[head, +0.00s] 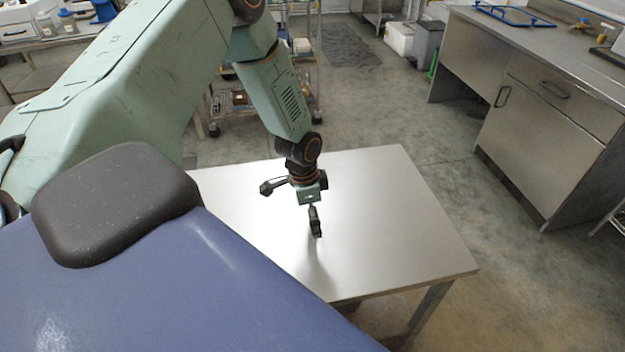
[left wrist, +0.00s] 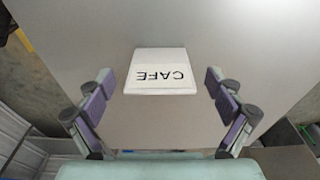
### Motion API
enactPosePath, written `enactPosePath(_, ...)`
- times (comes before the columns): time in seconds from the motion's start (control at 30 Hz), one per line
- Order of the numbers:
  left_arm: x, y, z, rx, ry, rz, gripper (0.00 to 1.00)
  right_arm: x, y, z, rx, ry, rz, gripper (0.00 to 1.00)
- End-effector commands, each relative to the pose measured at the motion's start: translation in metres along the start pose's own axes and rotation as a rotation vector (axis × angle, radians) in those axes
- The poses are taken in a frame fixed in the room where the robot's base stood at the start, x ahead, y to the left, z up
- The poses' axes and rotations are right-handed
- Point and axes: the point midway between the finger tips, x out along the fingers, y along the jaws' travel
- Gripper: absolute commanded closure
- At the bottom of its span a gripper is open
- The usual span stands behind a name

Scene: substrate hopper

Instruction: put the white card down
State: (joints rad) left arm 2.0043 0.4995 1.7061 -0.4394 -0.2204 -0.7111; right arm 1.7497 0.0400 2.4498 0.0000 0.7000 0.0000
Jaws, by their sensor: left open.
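The white card (left wrist: 160,60) with the word CAFE, upside down in the left wrist view, rests on the bare metal table top. A pale strip shows along its near edge; I cannot tell whether it is folded. My left gripper (left wrist: 159,98) is open, with one finger on each side of the card and a visible gap to both. In the head view the left gripper (head: 315,222) points down over the middle of the table, and I cannot make out the card there. My right gripper is not in view.
The steel table (head: 405,225) is otherwise clear around the gripper. Its right and front edges drop to the floor. A steel cabinet counter (head: 545,110) stands apart at the right, and a wheeled rack (head: 305,75) stands behind the table.

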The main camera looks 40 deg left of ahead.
Motion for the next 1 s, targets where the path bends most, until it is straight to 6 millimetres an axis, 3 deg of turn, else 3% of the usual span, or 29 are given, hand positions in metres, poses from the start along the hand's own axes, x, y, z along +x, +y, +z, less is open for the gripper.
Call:
enactPosePath(0.1,0.0097,-0.0001,-0.0002,0.001,0.0,-0.001,0.08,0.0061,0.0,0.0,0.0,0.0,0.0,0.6)
enactPosePath(0.37,0.0093,-0.0002,-0.0005,0.001,0.001,-0.001,0.08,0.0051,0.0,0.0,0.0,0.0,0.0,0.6)
enactPosePath(1.0,0.0092,-0.0001,-0.0003,0.0,0.001,-0.001,0.61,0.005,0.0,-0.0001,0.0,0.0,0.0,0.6)
